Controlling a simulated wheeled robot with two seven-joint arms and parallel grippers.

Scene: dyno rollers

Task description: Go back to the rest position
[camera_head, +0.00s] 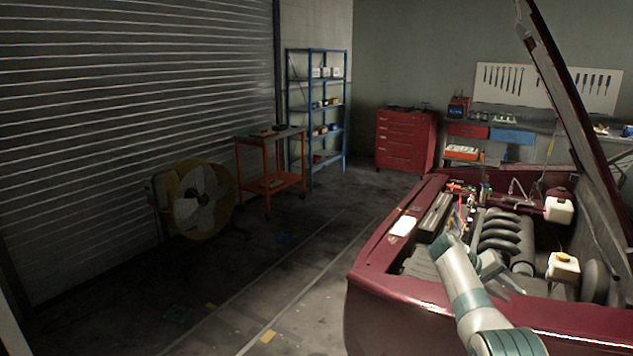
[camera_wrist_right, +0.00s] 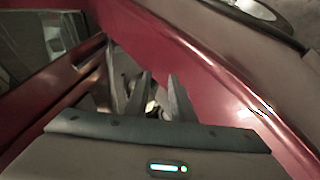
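My right arm reaches in from the bottom right of the head view, over the open engine bay of a dark red car (camera_head: 440,300). My right gripper (camera_head: 508,274) is over the engine bay, partly hidden by its own wrist. In the right wrist view the two fingers of the right gripper (camera_wrist_right: 159,76) stand apart, with a gap between them. I see nothing clearly held; a small pale patch shows low between the fingers and cannot be made out. Dark red car bodywork (camera_wrist_right: 215,75) lies beyond the fingers. My left gripper is not in view.
The raised hood (camera_head: 575,105) slants up at the right. A fan (camera_head: 200,200), an orange cart (camera_head: 271,185) and a red tool cabinet (camera_head: 403,142) stand farther off. Floor left of the car is mostly clear.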

